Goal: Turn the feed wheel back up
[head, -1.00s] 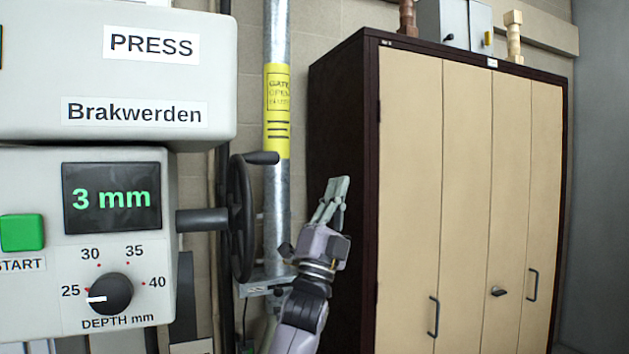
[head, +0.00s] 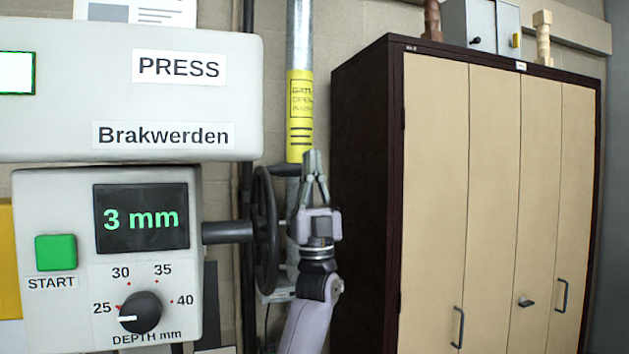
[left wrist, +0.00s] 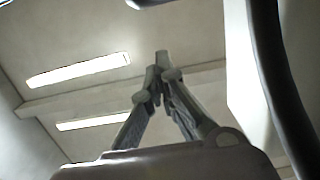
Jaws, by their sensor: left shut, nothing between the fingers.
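The black feed wheel (head: 264,230) stands edge-on at the right side of the press, on a grey shaft (head: 228,231). I cannot tell whether the gripper touches the handle. My right gripper is not in view.
The press display (head: 141,218) reads 3 mm, above a depth dial (head: 141,312) and beside a green start button (head: 56,252). A metal post (head: 299,50) with a yellow label rises behind my gripper. A tall cabinet (head: 435,200) stands to the right.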

